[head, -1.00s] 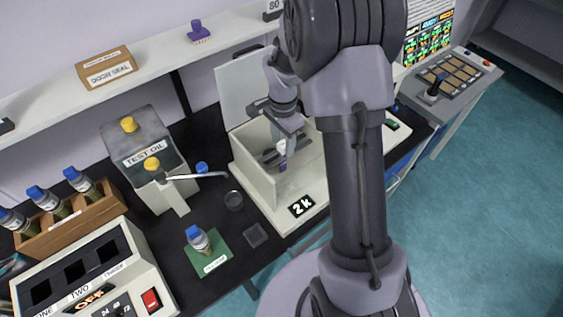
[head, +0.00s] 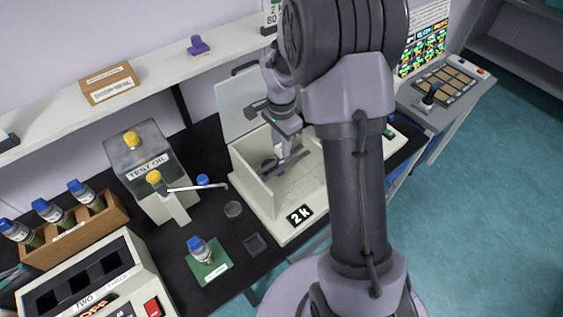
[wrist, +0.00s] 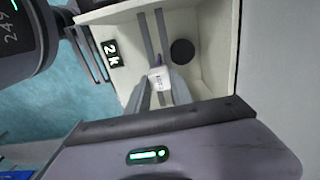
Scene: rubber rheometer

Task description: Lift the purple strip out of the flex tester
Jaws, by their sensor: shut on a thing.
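The flex tester (head: 250,185) is a cream open box with a raised lid and a "2k" label; it also shows in the wrist view (wrist: 217,80). Inside are two grey bars (wrist: 147,40) and a dark round disc (wrist: 182,52). My gripper (head: 283,150) reaches down into the box. In the wrist view my gripper (wrist: 162,90) is shut on a small piece with a white printed face (wrist: 159,78). A purple tip, the visible bit of the purple strip (wrist: 157,61), shows just beyond it by the bars. Whether the strip touches the bars I cannot tell.
The box walls stand close around my gripper, with the raised lid (head: 240,103) behind. A test oil dispenser (head: 145,165) with a lever, a vial on a green mat (head: 210,272) and a bottle rack (head: 60,230) stand to the left. A shelf (head: 130,90) runs behind.

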